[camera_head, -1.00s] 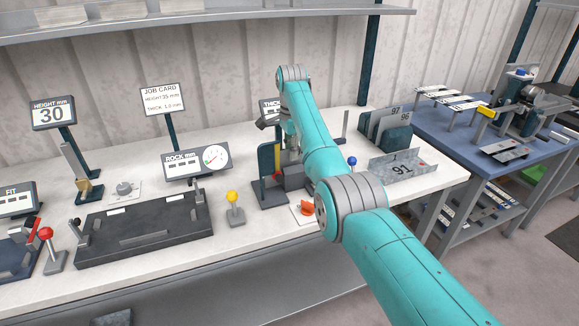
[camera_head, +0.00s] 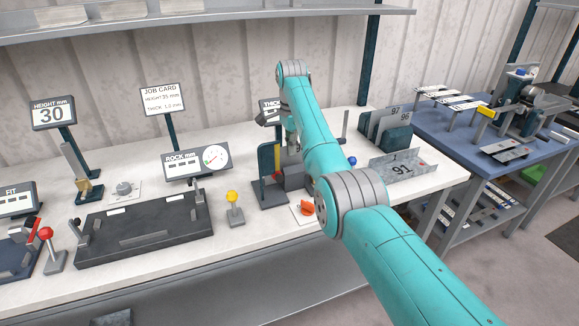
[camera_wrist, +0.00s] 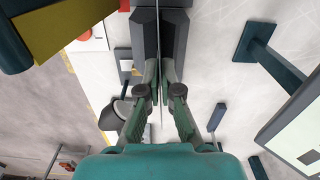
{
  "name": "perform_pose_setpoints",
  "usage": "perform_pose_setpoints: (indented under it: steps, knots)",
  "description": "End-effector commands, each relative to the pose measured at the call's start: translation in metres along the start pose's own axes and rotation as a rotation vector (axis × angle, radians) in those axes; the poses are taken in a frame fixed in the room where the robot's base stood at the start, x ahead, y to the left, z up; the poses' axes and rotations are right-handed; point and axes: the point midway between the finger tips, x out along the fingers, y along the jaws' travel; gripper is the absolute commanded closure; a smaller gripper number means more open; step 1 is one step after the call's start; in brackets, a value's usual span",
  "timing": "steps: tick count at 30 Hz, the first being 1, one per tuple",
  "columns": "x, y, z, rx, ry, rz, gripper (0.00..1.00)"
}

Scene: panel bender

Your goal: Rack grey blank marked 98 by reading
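A thin grey blank (camera_wrist: 159,30) shows edge-on in the wrist view, standing between the dark blocks of a gauge (camera_wrist: 180,30). In the head view a patch of it with a digit 9 shows behind my arm; the rest of its number is hidden. My gripper (camera_wrist: 160,85) has one green finger on each side of the blank, very close to its faces. Whether the fingers touch it is too fine to see. The rack (camera_head: 392,138) stands at the back right of the bench and holds blanks marked 97 and 96.
The thickness display (camera_head: 270,108) is partly hidden by my arm. A blue-knobbed post (camera_head: 352,162), an orange knob (camera_head: 307,208) and a yellow-knobbed lever (camera_head: 233,198) stand near the gauge. A rocking fixture (camera_head: 145,230) lies left. A blue table (camera_head: 470,140) stands right.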

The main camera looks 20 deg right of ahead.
Motion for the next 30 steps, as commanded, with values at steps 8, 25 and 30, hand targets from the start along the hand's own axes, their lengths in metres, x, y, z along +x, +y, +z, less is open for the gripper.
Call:
perform_pose_setpoints:
  steps: [8, 25, 30]
  knots:
    - [-0.017, -0.001, 0.0, -0.002, 0.001, -0.007, 1.0]
    - [-0.046, -0.001, 0.0, -0.001, 0.001, -0.005, 1.0]
    - [-0.054, -0.001, 0.0, -0.001, 0.001, -0.005, 1.0]
